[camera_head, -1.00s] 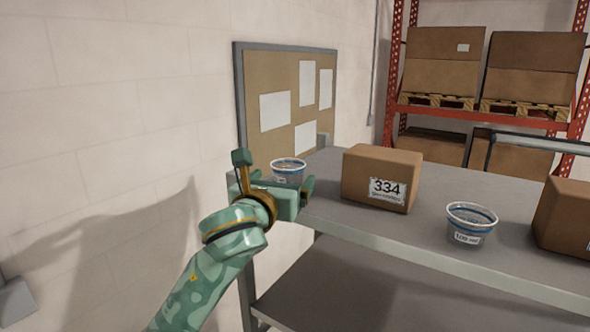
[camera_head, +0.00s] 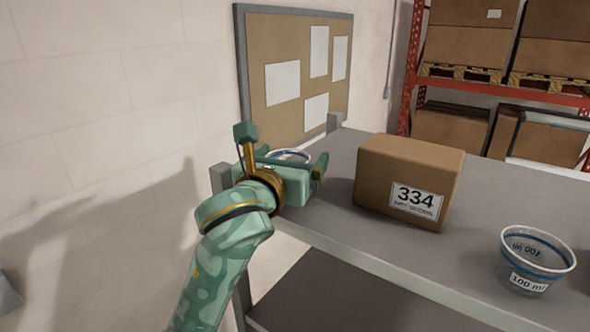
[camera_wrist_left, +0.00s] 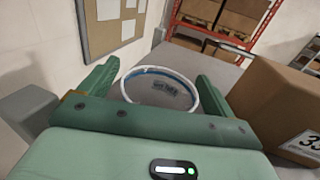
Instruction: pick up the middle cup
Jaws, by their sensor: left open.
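A clear cup with a blue band (camera_head: 288,155) stands at the left end of the grey table, mostly hidden behind my left gripper (camera_head: 290,166). In the left wrist view this cup (camera_wrist_left: 160,91) lies between the two open fingers, with its printed label seen inside the rim. Whether the fingers touch it is hard to tell. Only two cups are in view, so which is the middle one cannot be told. My right gripper is not in view.
A brown box labelled 334 (camera_head: 408,172) stands on the grey table (camera_head: 340,225) between the two cups. A pinboard (camera_head: 285,55) hangs on the wall behind. Red racking (camera_head: 410,65) with cartons stands at the back right. Table top is bare between box and right cup.

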